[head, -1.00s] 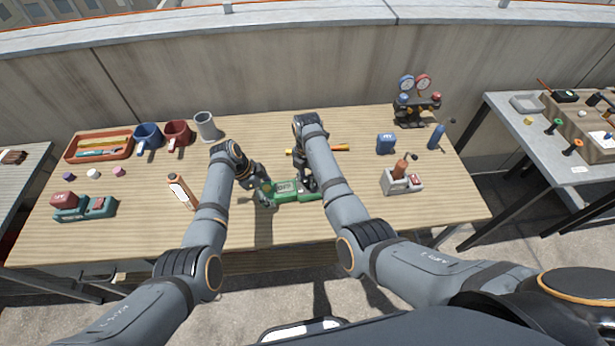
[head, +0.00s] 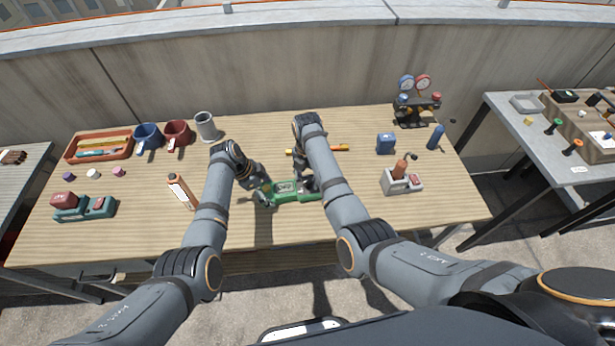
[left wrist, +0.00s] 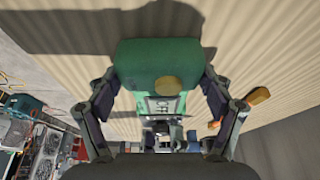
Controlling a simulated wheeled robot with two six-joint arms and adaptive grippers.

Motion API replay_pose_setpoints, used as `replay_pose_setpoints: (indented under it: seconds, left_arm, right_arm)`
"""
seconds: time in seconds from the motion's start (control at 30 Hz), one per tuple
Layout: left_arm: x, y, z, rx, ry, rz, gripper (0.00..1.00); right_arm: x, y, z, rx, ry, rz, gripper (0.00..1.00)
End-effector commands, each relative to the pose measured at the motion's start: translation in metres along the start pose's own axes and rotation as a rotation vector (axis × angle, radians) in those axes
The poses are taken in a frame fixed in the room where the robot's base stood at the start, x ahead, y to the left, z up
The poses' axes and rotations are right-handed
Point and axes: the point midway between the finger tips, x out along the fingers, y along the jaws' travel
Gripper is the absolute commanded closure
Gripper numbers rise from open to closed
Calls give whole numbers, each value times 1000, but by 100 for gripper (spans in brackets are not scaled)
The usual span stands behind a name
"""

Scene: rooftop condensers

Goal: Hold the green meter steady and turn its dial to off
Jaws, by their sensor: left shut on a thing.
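The green meter (head: 288,193) lies on the wooden table in front of me, with a pale display on its face. My left gripper (head: 262,190) is shut on the meter's left end. My right gripper (head: 306,186) is at the right part of the meter, pointing down. Its fingers are small and partly hidden by my arm, so I cannot tell whether they are open. The dial is hidden or too small to make out.
A screwdriver (head: 340,148) with an orange handle lies behind my right arm. A grey holder (head: 402,182) and a blue box (head: 386,144) stand to the right. Mugs (head: 178,134) and a tray (head: 72,150) are back left.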

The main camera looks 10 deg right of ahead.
Motion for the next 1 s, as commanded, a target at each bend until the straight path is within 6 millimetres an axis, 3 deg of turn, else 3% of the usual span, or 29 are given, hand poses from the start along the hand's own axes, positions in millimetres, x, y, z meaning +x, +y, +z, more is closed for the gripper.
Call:
replay_pose_setpoints:
  seconds: [0.27, 0.7, 1.0]
  left_arm:
    - [0, 0, 0, 0, -1, -1, 71]
    - [0, 0, 0, 0, -1, 0, 71]
    - [0, 0, 0, 0, -1, 0, 71]
  right_arm:
    - [-9, 1, 0, 0, -2, 3, 46]
    - [-104, 0, 0, 1, -1, 2, 46]
    - [-120, 0, 0, 0, 0, 0, 46]
